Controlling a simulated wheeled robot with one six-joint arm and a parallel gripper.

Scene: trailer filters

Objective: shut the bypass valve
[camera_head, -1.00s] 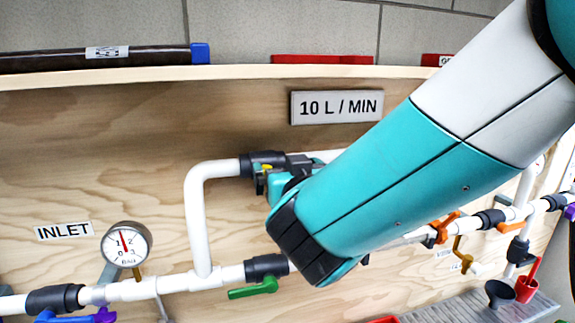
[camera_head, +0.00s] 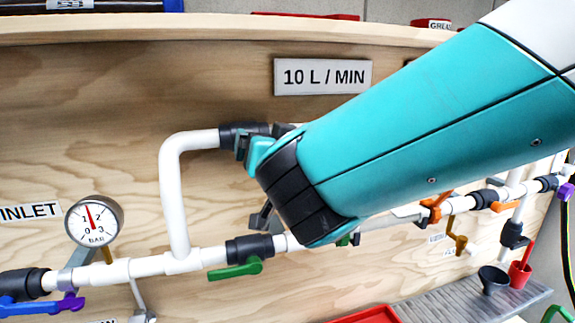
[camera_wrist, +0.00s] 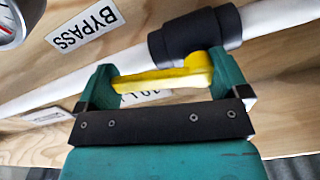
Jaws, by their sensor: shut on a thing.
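The bypass valve has a yellow lever (camera_wrist: 160,80), seen between my gripper's teal fingers (camera_wrist: 164,72) in the wrist view. My gripper is shut on this lever. The lever lies roughly along the white pipe, at a small angle to it, with its thick end beside the black valve body (camera_wrist: 192,42). A BYPASS label (camera_wrist: 85,25) is on the board above the pipe. In the head view my gripper (camera_head: 254,150) is at the upper pipe loop, by the black fitting (camera_head: 238,135). There my arm hides the lever and most of the valve.
A pressure gauge (camera_head: 94,222) stands left on the lower pipe. A green-handled valve (camera_head: 236,269) sits below my gripper, with orange handles (camera_head: 436,207) further right. A red tray (camera_head: 365,315) and grey grating (camera_head: 460,300) lie below. A 10 L / MIN sign (camera_head: 322,76) is above.

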